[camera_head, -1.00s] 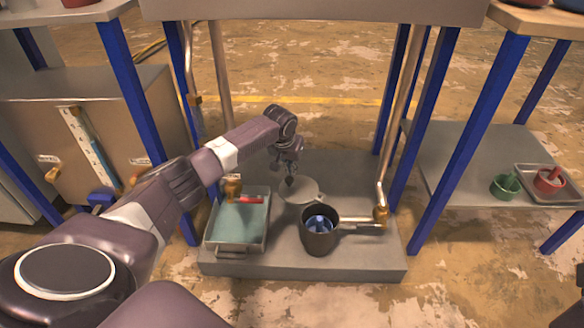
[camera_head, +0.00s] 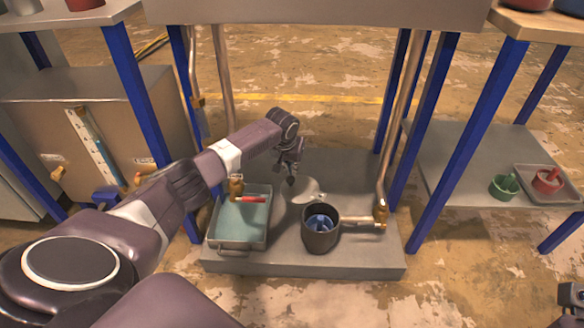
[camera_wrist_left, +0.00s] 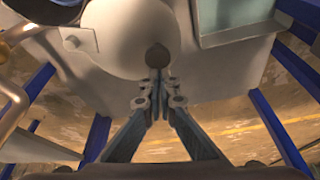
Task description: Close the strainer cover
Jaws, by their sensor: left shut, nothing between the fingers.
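The strainer (camera_head: 320,236) is a dark round pot with a blue inside, open at the top, on the low grey platform. Its round grey cover (camera_head: 308,188) is off the opening, just behind and left of the pot; it seems tilted, but the angle is unclear. My left gripper (camera_head: 291,179) is shut and empty at the cover. In the left wrist view the cover (camera_wrist_left: 125,35) is a large pale disc with a dark knob (camera_wrist_left: 157,56) just beyond the left fingertips (camera_wrist_left: 157,82); contact is unclear. My right gripper (camera_head: 570,296) shows only partly at the right edge.
A tray of greenish liquid (camera_head: 240,222) with a red-handled valve (camera_head: 250,199) is left of the pot. A pipe with a brass fitting (camera_head: 380,212) joins the pot's right.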

